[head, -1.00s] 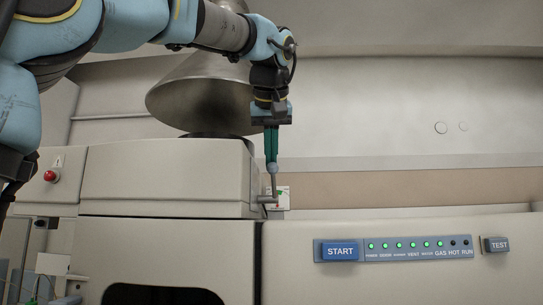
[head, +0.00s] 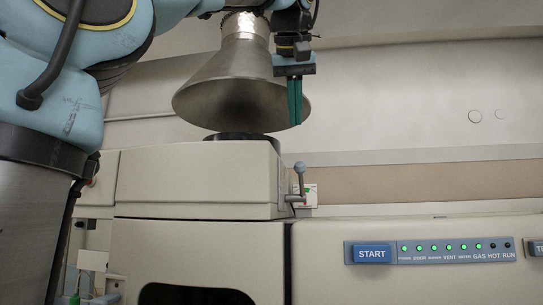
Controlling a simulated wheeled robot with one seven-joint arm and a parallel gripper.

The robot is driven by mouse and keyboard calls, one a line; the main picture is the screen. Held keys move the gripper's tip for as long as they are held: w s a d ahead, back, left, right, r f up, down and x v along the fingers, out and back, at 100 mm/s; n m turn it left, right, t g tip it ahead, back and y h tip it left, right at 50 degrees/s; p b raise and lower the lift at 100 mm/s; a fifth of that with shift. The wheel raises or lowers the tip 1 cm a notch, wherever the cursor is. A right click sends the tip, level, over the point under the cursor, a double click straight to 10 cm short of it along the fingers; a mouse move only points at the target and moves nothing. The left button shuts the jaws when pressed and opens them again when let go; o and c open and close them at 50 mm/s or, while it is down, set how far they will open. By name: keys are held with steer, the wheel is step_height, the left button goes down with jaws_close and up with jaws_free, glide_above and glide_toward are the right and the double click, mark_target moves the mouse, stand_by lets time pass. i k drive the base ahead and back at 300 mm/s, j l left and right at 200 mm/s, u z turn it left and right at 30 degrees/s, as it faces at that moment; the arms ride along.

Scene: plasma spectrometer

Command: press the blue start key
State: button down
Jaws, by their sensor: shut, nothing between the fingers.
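The blue START key (head: 372,254) sits at the left end of a grey panel strip on the front of the pale spectrometer (head: 330,275). My gripper (head: 295,124) points down with its green fingers together, empty. It is above and to the left of the START key in the picture, apart from it. It shows in front of the metal hood and above a small lever with a round grey knob (head: 300,167).
A row of indicator lamps (head: 455,250) runs right of the key, several lit green; HOT and RUN look dark. Another key (head: 536,248) is cut off at the right edge. A metal exhaust hood (head: 235,85) hangs over the left part. The air before the panel is clear.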

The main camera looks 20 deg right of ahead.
mark_target(378, 253)
steer(key=k+j, duration=0.25)
steer(key=k, duration=0.2)
steer(key=k+j, duration=0.3)
steer(key=k, duration=0.2)
